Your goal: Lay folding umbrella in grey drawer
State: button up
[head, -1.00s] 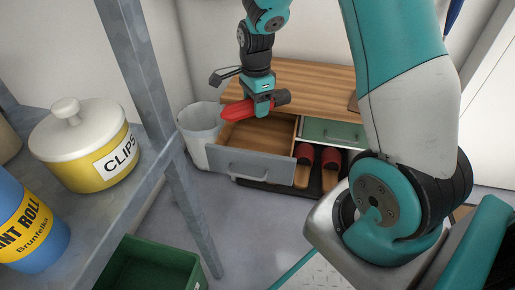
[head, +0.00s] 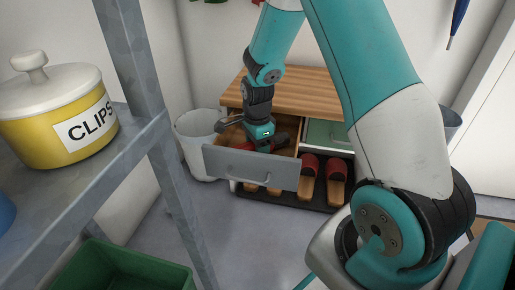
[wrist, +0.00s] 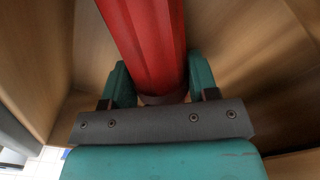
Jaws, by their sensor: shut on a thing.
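The grey drawer (head: 250,168) is pulled open at the left of the wooden cabinet in the head view. My gripper (head: 262,147) reaches down into it from above, behind the grey front. The red folding umbrella (wrist: 148,45) runs between the two green fingers in the wrist view, and my gripper is shut on it. Wooden drawer walls (wrist: 40,60) surround it there. In the head view the umbrella is mostly hidden by the gripper and the drawer front. I cannot tell whether it touches the drawer floor.
A green-fronted drawer (head: 327,134) sits to the right, above red slippers (head: 337,167) on a low rack. A white bin (head: 197,135) stands close at the cabinet's left. A metal shelf with a yellow clips pot (head: 60,115) and a green crate (head: 120,270) fill the left foreground.

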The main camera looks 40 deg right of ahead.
jog(key=shift+f, duration=0.1)
jog(key=o, duration=1.2)
notch_tip(320, 180, up, 12)
jog(key=p, duration=0.7)
jog(key=shift+p, duration=0.35)
